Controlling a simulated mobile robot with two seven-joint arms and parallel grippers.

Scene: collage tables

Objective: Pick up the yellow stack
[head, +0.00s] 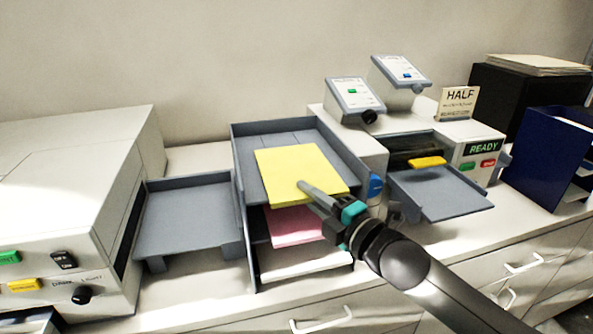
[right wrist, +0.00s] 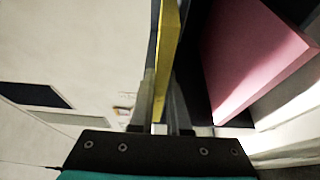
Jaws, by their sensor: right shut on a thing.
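The yellow stack (head: 292,174) is a flat block of yellow sheets over the top tray (head: 247,133) of a grey tray rack. My right gripper (head: 310,190) comes in from the lower right and is shut on the stack's near edge. In the right wrist view the yellow stack (right wrist: 166,50) shows edge-on between the two fingers (right wrist: 160,115). I cannot tell whether the stack still touches the tray. My left gripper is not in view.
A pink stack (head: 293,228) and white sheets (head: 300,262) lie on the levels below. An empty grey tray (head: 188,220) is on the left by a white machine (head: 60,180). A machine with a READY display (head: 483,149) and a grey output tray (head: 440,195) stands right.

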